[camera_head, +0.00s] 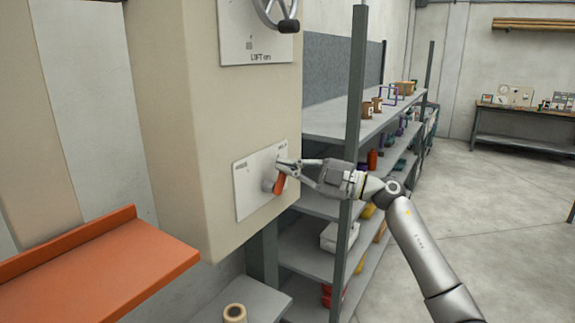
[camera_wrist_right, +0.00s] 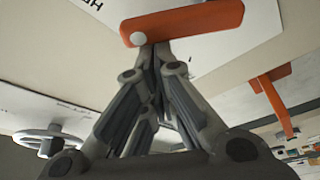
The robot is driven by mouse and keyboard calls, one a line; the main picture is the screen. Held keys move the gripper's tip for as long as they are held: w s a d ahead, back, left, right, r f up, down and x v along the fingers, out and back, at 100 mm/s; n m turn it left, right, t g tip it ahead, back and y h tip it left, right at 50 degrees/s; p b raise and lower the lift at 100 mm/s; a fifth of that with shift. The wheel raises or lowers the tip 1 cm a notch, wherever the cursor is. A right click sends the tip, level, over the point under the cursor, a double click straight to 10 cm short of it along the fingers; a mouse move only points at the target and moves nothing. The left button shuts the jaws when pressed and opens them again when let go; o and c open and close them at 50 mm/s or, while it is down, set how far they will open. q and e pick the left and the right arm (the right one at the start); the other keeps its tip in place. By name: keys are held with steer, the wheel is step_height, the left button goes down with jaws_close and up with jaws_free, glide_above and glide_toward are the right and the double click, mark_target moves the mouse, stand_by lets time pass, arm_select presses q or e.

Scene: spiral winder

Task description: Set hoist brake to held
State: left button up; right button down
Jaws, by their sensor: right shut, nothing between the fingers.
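The brake lever is a short orange handle (camera_head: 279,184) on a grey hub, fixed to a white plate (camera_head: 246,204) low on the beige column. Small lettering at the plate's upper right is only partly readable. My right gripper (camera_head: 279,163) is shut and empty at the lever's upper end. In the right wrist view the orange handle (camera_wrist_right: 195,21) lies across the top, with a pale round spot at its left end. The closed fingertips (camera_wrist_right: 153,50) are right by that end; I cannot tell whether they touch it. My left gripper is not in view.
A handwheel (camera_head: 276,14) sits on an upper plate (camera_head: 249,40) marked LIFT. An orange ledge (camera_head: 100,272) juts out at lower left. Grey shelving (camera_head: 335,126) with several goods stands close behind my right arm. Open floor (camera_head: 480,220) lies to the right.

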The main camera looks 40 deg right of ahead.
steer(key=shift+w+d+f+m+p, duration=0.15)
steer(key=shift+w+d+m+p, duration=0.15)
steer(key=shift+d+m+p, duration=0.5)
